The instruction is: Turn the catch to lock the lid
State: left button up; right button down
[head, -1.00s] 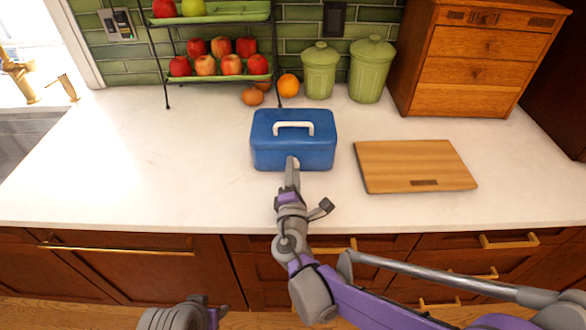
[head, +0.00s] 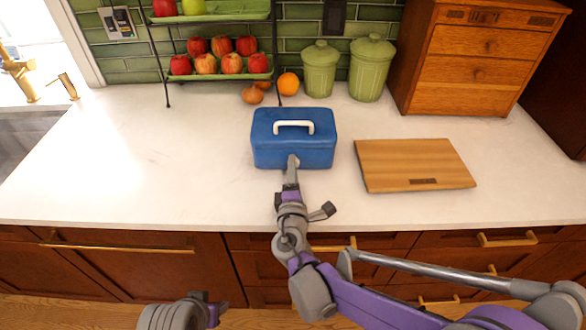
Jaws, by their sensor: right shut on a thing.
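A blue box (head: 268,150) with a closed lid (head: 262,124) and a white handle (head: 294,126) on top stands on the white counter. My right gripper (head: 293,163) is at the middle of the box's front face, where the catch sits. It is shut on the catch, which is mostly hidden by the fingers, so its angle cannot be told. My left gripper (head: 212,309) is low in front of the counter, away from the box, and only partly in view.
A wooden cutting board (head: 415,162) lies right of the box. Behind stand two green canisters (head: 319,72), a wooden drawer cabinet (head: 470,60) and a rack of apples (head: 218,70). The counter (head: 150,150) left of the box is clear.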

jog(key=c, duration=0.5)
grip_release()
jog(key=shift+c, duration=0.2)
jog(key=shift+s, duration=0.15)
jog(key=s, duration=1)
jog(key=shift+s, duration=0.3)
